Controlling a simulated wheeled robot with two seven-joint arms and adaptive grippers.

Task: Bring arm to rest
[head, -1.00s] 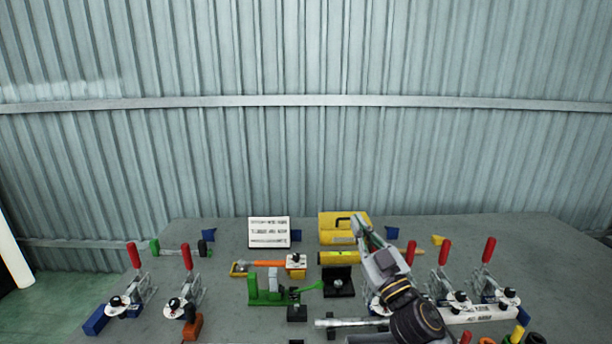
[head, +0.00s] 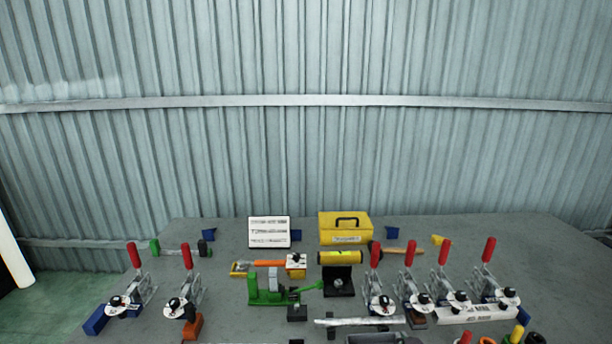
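Neither of my grippers nor either arm shows in the head view now. A silver bar (head: 360,321) lies near the front middle. A grey bin (head: 375,339) is cut off by the bottom edge.
A yellow toolbox (head: 345,229) and a white sign (head: 269,232) stand at the back. A green fixture (head: 267,290), an orange-handled tool (head: 268,264), a yellow cylinder (head: 340,257) and a hammer (head: 395,250) lie mid-bench. A corrugated wall (head: 300,60) rises behind.

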